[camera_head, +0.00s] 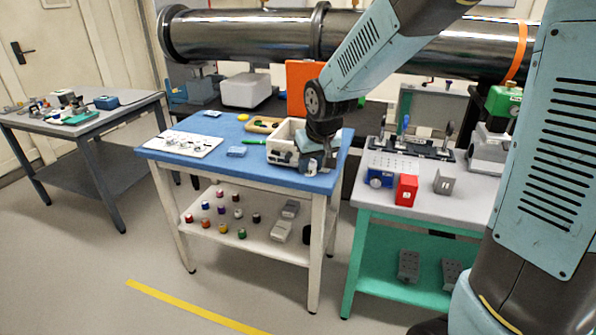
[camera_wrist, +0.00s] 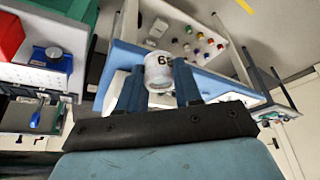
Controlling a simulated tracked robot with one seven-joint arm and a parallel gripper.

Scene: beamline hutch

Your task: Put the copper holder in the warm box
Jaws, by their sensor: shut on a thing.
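My gripper (camera_head: 312,166) is over the right end of the blue table, right beside a cream open box (camera_head: 279,156). In the wrist view my gripper (camera_wrist: 160,88) is shut on a small white cylinder (camera_wrist: 158,70) with black digits on its side. The cylinder sits between the two blue fingers. I see no copper colour on it, and cannot tell whether it is the copper holder. I cannot tell for sure whether the cream box is the warm box; my gripper and wrist hide part of it.
The blue table (camera_head: 262,172) also bears a white sheet with small parts (camera_head: 183,143), a blue block (camera_head: 236,152) and a green marker (camera_head: 254,142). Several coloured caps are on its lower shelf (camera_head: 243,247). A red box (camera_head: 406,189) stands on the grey-topped right bench (camera_head: 440,207).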

